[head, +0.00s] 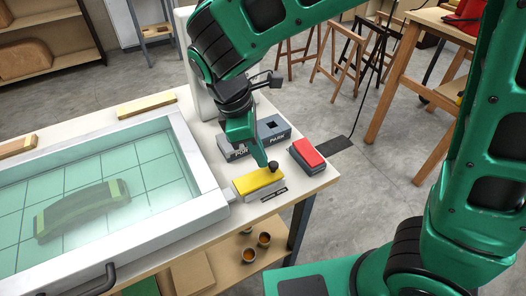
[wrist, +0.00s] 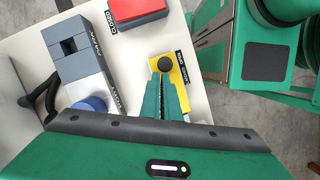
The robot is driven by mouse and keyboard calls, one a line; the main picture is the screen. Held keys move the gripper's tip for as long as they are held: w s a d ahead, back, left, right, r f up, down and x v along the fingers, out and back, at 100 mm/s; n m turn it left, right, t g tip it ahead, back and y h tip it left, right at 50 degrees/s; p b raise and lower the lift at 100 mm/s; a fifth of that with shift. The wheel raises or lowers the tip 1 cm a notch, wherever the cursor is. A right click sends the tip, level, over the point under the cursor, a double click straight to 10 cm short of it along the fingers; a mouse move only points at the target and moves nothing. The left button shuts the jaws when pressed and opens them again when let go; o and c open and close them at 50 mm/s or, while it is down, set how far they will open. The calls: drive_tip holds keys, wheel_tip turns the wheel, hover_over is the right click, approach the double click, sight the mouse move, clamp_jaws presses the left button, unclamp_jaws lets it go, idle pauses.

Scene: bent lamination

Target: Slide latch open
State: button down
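The latch is a yellow block (head: 259,181) with a round black knob (head: 274,165) at its right end, on the bench near its right corner. In the wrist view the yellow block (wrist: 181,75) shows around and beside the knob (wrist: 165,64). My gripper (head: 263,164) points down with its fingertips close beside the knob. In the wrist view the green fingers of my gripper (wrist: 164,75) lie together with only a thin dark line between them, and the knob shows just beyond their tips. I see nothing held. Whether the tips touch the knob is unclear.
A red-topped block (head: 308,152) stands right of the latch. A grey block (head: 274,128) with lettering stands behind, and a blue round piece (wrist: 90,104) lies near it. A white frame (head: 207,190) with a clear cover over a curved green piece fills the left.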

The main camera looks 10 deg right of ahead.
drive_tip(key=shift+d+f, duration=0.1)
drive_tip(key=shift+d, duration=0.25)
drive_tip(key=shift+w+a, duration=0.15)
drive_tip(key=shift+a, duration=0.3)
drive_tip(key=a+r, duration=0.6)
drive_tip(key=r, duration=0.4)
drive_tip(key=shift+w+a+r, duration=0.2)
drive_tip(key=shift+w+a, duration=0.05)
drive_tip(key=shift+w, duration=0.1)
